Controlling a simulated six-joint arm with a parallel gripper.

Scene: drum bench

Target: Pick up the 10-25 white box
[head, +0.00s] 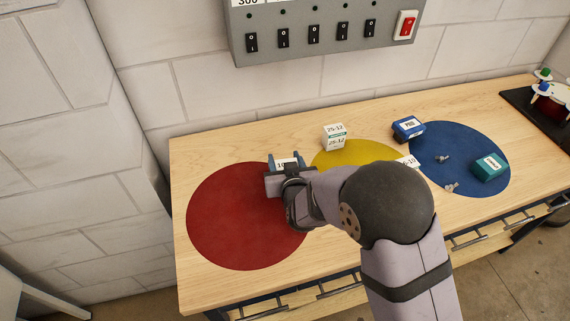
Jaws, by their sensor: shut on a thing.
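My gripper (285,161) is over the right edge of the red circle (235,215). Its two blue-grey fingers stand on either side of a white box (284,165), and it is shut on this box. The box's label begins with "10"; the rest of the label and the box's lower part are hidden by the gripper. Whether the box touches the table I cannot tell. Another white box (335,137), marked "25-12", stands at the back edge of the yellow circle. A third white label or box (408,162) ending in "-10" is mostly hidden behind my arm.
A blue box (408,129) and a teal box (490,166) lie by the blue circle (440,145), with small metal parts (443,158) between them. A switch panel (318,30) hangs on the wall. The red circle's left is clear.

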